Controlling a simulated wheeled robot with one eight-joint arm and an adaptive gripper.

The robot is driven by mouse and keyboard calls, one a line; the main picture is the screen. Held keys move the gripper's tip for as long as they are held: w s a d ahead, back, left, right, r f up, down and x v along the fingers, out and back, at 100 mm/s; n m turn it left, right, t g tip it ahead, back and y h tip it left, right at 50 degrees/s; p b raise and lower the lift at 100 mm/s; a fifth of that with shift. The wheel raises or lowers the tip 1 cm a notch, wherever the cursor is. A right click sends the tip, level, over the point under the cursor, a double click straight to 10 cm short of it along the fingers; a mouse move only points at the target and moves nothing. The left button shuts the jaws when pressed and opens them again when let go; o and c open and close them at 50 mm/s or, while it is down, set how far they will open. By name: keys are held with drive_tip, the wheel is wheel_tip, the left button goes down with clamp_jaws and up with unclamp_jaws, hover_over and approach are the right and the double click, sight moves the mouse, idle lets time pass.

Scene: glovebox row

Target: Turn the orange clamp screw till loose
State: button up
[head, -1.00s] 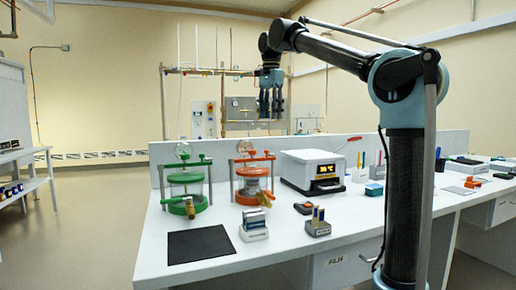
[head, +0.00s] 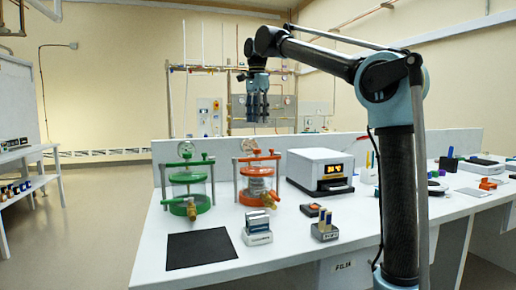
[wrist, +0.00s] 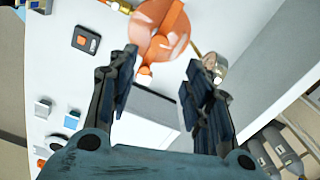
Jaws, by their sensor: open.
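The orange clamp vessel (head: 250,195) stands on the white bench, with an orange base, a clear wall and an orange top bar carrying the clamp screw (head: 256,153). My gripper (head: 257,116) is above the vessel, fingers pointing down, apart from it. It is open and empty. In the wrist view, the orange clamp vessel (wrist: 163,32) shows at the top, beyond and partly between the spread fingers of my gripper (wrist: 160,62). A small orange knob-like part lies between the fingertips, but I cannot tell whether it is the screw.
A similar green vessel (head: 187,207) stands just left of the orange one. A white box with a lit display (head: 320,172) stands to the right. A black mat (head: 200,249) and small racks (head: 257,236) are in front. A low panel runs behind.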

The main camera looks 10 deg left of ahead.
sight(257, 151)
wheel_tip(257, 151, down, 11)
drive_tip(key=shift+f, duration=0.2)
idle(0.3)
drive_tip(key=shift+c, duration=0.2)
drive_tip(key=c, duration=1)
